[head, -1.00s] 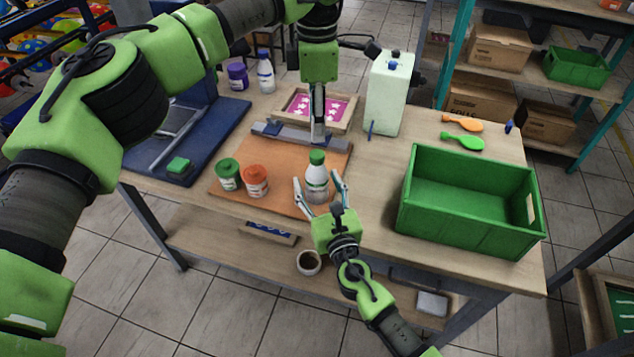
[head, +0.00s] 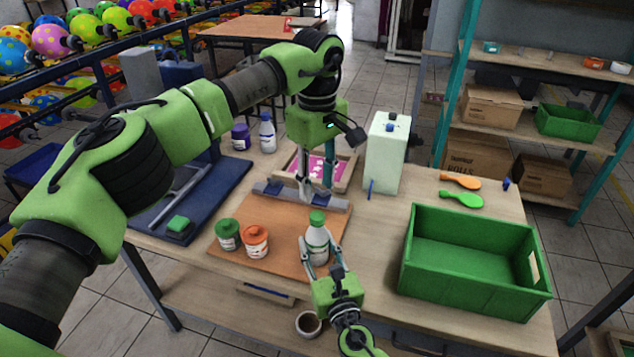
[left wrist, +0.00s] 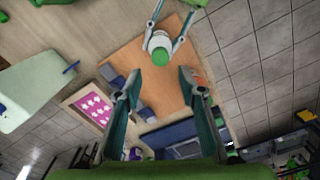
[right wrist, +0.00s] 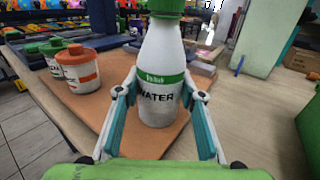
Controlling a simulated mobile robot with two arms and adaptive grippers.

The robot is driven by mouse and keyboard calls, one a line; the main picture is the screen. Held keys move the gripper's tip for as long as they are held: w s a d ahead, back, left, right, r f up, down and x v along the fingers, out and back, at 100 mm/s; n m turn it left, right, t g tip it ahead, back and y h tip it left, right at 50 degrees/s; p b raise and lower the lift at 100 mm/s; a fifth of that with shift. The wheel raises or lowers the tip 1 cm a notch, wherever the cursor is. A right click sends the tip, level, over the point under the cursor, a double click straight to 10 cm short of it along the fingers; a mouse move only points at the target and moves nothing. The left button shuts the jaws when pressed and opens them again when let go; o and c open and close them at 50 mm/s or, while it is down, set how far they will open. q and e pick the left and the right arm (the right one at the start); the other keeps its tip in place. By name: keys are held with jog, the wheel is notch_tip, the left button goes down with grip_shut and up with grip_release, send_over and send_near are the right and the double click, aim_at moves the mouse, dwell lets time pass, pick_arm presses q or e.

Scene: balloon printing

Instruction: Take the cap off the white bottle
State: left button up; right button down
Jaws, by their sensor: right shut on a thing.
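The white bottle (head: 317,244) stands upright on the orange-brown board, with its green cap (head: 317,218) on. In the right wrist view the bottle (right wrist: 163,62) carries a green band and the word "WATER". My right gripper (head: 319,265) is shut on the bottle's lower body, one finger on each side. My left gripper (head: 314,196) is above and behind the bottle, pointing down. In the left wrist view its fingers (left wrist: 158,80) are wide apart and empty, and the green cap (left wrist: 161,57) shows beyond the tips, with the right gripper's fingers around the bottle.
Green-lidded (head: 228,233) and orange-lidded (head: 256,241) jars stand left of the bottle on the board (head: 284,222). A pink-patterned screen frame (head: 295,173) and a pale box (head: 385,155) stand behind. A large green crate (head: 470,292) occupies the table's right side.

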aim_at(317, 215)
pick_arm(q)
jog(key=m, duration=0.6)
jog(key=shift+m, duration=0.4)
jog(key=m, duration=0.5)
jog(key=shift+f+m, duration=0.4)
jog(key=shift+f, duration=3.6)
grip_shut()
